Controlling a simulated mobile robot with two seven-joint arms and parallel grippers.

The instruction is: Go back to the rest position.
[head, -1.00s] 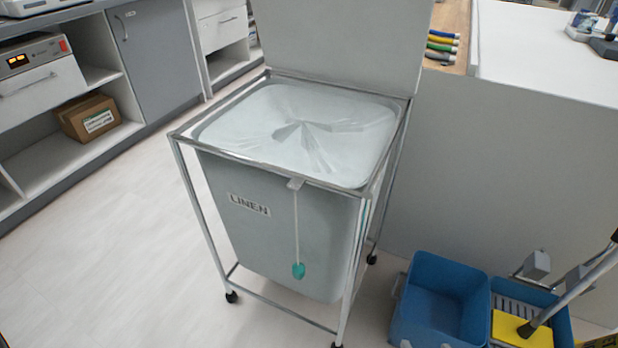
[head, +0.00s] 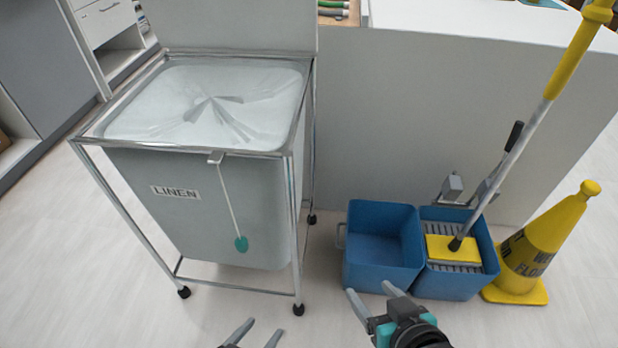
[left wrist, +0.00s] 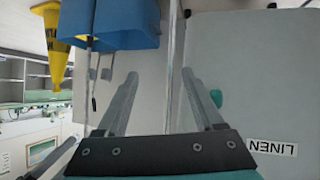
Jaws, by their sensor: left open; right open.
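My left gripper (head: 252,334) shows at the bottom edge of the head view, with only its two spread fingers in sight. It is open and empty. In the left wrist view its fingers (left wrist: 160,98) stand apart with nothing between them. My right gripper (head: 372,302) is to the right of it in the head view, low in front of the blue buckets. It is open, with no object between its fingers. Both grippers are apart from the linen hamper (head: 215,215).
The hamper stands on castors in a metal frame (head: 120,225), its lid raised. Two blue buckets (head: 380,265), a yellow mop (head: 510,150) and a yellow wet-floor cone (head: 545,240) stand to the right, before a white counter (head: 400,120). Floor (head: 80,300) is clear at lower left.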

